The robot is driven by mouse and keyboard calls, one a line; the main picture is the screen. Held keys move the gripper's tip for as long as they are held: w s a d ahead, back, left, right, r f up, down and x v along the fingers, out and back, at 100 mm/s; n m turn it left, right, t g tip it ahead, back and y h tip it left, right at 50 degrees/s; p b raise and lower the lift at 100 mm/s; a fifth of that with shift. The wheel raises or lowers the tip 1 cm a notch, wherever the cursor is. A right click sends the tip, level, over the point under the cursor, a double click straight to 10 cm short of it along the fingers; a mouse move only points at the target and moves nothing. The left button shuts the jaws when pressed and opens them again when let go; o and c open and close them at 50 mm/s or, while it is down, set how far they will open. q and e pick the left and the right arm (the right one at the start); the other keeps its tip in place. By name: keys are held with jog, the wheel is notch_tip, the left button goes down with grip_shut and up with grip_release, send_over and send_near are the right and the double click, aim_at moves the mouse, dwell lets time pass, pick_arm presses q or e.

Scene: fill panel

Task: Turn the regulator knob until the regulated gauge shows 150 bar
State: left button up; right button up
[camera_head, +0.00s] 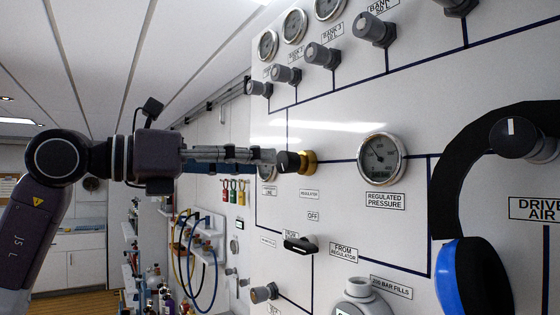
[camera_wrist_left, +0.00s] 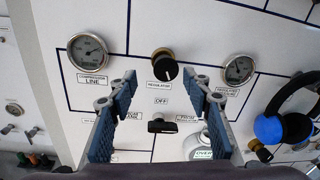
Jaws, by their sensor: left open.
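The regulator knob (camera_head: 290,161) is black with a brass collar and stands out from the white panel. In the left wrist view the knob (camera_wrist_left: 164,68) sits above the REGULATOR label, beyond and between the fingertips. My left gripper (camera_head: 262,155) reaches in from the left, its fingertips close to the knob in the head view. In the left wrist view the left gripper (camera_wrist_left: 165,82) is open with nothing between its fingers. The regulated pressure gauge (camera_head: 381,158) is right of the knob; it also shows in the left wrist view (camera_wrist_left: 238,69). Its reading is too small to tell.
A black handle (camera_head: 299,244) sits below the knob under the OFF label. A second gauge (camera_wrist_left: 87,51) is left of the knob. Several grey valve knobs (camera_head: 322,55) line the panel's top.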

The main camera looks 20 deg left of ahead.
aim_at(283, 159)
pick_arm(q)
jog(key=shift+s+d+r+p, duration=0.15)
jog(key=shift+d+r, duration=0.15)
jog(key=shift+d, duration=0.2)
jog(key=shift+s+d+r+p, duration=0.15)
jog(key=shift+d+r, duration=0.1)
jog(key=shift+d, duration=0.2)
jog(key=shift+p+x, duration=0.5)
jog(key=shift+x, duration=0.65)
jog(key=shift+w+a+f, duration=0.1)
jog(key=shift+w+f, duration=0.1)
jog(key=shift+w, duration=0.25)
jog(key=shift+w+a+f, duration=0.1)
jog(key=shift+w+f, duration=0.15)
jog(key=shift+w, duration=0.25)
jog(key=shift+w+d, duration=0.1)
jog(key=shift+d, duration=0.45)
jog(key=shift+c, duration=1.9)
jog(key=c, duration=0.5)
jog(key=shift+s+d+r, duration=0.1)
jog(key=shift+s+r, duration=0.05)
jog(key=shift+s, duration=0.05)
grip_shut()
pick_arm(e)
jog(key=s, duration=0.1)
jog(key=s+r, duration=0.2)
jog(key=s, duration=0.1)
jog(key=shift+d+r, duration=0.1)
jog(key=shift+d, duration=0.3)
